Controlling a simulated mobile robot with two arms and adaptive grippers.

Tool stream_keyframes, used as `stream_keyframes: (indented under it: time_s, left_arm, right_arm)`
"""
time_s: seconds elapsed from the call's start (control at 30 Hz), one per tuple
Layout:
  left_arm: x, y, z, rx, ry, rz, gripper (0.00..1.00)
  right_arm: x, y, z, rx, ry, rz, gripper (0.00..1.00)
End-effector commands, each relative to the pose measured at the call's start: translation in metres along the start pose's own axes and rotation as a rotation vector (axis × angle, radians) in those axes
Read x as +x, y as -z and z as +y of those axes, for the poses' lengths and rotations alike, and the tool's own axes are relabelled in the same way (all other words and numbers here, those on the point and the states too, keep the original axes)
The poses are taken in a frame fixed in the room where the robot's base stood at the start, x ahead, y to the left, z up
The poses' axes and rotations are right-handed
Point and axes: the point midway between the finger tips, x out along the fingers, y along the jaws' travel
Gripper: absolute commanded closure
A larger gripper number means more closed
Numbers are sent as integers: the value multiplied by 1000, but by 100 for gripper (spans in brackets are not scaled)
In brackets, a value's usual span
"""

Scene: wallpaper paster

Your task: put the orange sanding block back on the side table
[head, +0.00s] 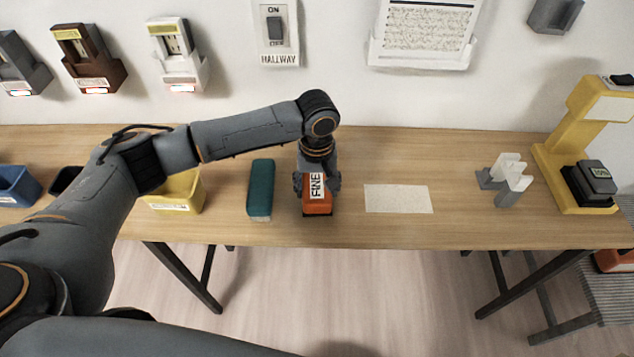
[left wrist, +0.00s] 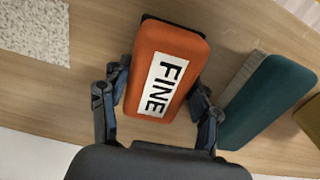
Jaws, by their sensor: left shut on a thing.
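The orange sanding block (head: 317,208) has a white label reading FINE. It is at the workbench's front part, between a teal block and a pale sheet. My left gripper (head: 317,184) comes down on it from above, shut with one finger on each side. In the left wrist view the orange block (left wrist: 167,72) sits between the fingers of my left gripper (left wrist: 160,108). It looks on or very close to the bench top; I cannot tell which. A grey ribbed surface (head: 612,282), perhaps the side table, shows at the lower right edge, mostly cut off. My right gripper is out of view.
The teal block (head: 260,188) stands just left of the orange one. The pale sheet (head: 398,199) lies to the right. Farther right are a grey-and-white holder (head: 505,180) and a yellow stand (head: 575,160). A yellow bin (head: 178,192) is at left. A reddish object (head: 614,260) is at the ribbed surface.

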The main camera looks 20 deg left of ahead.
Motion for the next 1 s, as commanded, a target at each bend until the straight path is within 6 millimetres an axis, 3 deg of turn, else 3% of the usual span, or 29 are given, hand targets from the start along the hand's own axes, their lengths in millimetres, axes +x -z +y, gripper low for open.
stream_keyframes:
  time_s: [0.37, 0.4, 0.5, 0.83, 1.0]
  left_arm:
    - [5, 0, 1, 0, -1, -2, 71]
    - [6, 0, 1, 0, -1, -2, 36]
    - [6, 0, 1, 0, -1, -1, 16]
    - [6, 0, 0, 0, -1, 0, 16]
    - [9, 1, 0, 0, -1, 3, 16]
  right_arm:
    - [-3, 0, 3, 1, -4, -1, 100]
    - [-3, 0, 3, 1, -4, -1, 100]
    - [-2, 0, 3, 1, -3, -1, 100]
    - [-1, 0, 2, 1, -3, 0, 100]
    - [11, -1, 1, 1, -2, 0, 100]
